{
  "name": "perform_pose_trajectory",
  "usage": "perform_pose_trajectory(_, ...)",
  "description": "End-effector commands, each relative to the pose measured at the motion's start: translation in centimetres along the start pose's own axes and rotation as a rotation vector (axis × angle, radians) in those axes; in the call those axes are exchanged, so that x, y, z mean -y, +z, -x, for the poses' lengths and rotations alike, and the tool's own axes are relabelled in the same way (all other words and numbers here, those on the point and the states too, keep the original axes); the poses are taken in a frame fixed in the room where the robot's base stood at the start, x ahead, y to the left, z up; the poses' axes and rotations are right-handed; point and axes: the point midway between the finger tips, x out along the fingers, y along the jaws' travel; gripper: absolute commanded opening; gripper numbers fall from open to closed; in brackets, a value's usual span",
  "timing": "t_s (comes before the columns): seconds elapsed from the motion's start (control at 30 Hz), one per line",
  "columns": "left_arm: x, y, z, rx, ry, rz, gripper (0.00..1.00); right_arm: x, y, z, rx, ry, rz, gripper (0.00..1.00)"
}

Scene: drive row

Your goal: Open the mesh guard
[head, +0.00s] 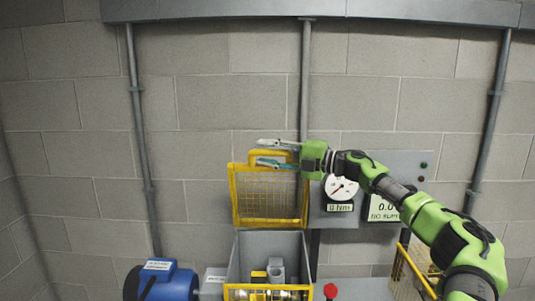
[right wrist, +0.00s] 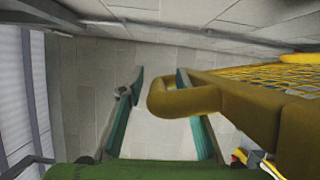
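The yellow mesh guard (head: 268,195) stands upright, raised behind the open top of a grey box (head: 243,262). My right gripper (head: 275,153) is at the guard's top edge, its fingers spread apart and pointing left. In the right wrist view the guard's frame (right wrist: 235,103) comes in from the right. Its rounded yellow handle (right wrist: 180,100) reaches in front of one finger, into the gap of the right gripper (right wrist: 160,90). The fingers are not closed on it; whether one touches it I cannot tell. My left gripper is not in view.
A blue motor (head: 170,284) is left of the box. A round gauge (head: 340,189) and a display (head: 384,209) are on the panel behind my right arm. Another yellow mesh piece (head: 408,275) is at the lower right. A red knob (head: 330,291) is near the box.

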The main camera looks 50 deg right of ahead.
Motion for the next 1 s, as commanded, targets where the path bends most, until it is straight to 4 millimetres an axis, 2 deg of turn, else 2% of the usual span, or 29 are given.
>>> perform_pose_trajectory(0.57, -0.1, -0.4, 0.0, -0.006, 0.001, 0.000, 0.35, 0.2, -0.1, 1.2, -0.003, 0.000, -0.006, 0.32)
perform_pose_trajectory(0.87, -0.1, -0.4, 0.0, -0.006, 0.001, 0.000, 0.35, 0.2, 0.0, 2.6, 0.001, -0.002, -0.002, 0.32)
perform_pose_trajectory(1.0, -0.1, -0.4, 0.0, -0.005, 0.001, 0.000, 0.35, 0.0, 0.0, 4.4, 0.000, 0.005, -0.002, 0.32)
